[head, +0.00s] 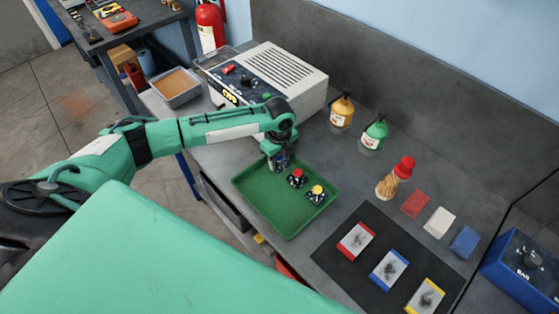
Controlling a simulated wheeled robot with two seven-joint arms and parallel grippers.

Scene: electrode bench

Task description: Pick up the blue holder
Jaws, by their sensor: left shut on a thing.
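My left gripper (280,164) points down over the upper left part of the green tray (273,213). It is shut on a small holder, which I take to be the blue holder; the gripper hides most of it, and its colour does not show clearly. I cannot tell whether it still touches the tray floor. A red-topped holder (297,178) stands in the tray just right of the gripper. A yellow-topped holder (316,194) stands further right. My right gripper is not in view.
A black mat with red (356,241), blue (389,270) and yellow (426,296) framed pads lies right of the tray. A white machine (268,75) stands behind the gripper. Yellow (342,112) and green (374,135) bottles and a red-topped brush (395,177) stand at the back.

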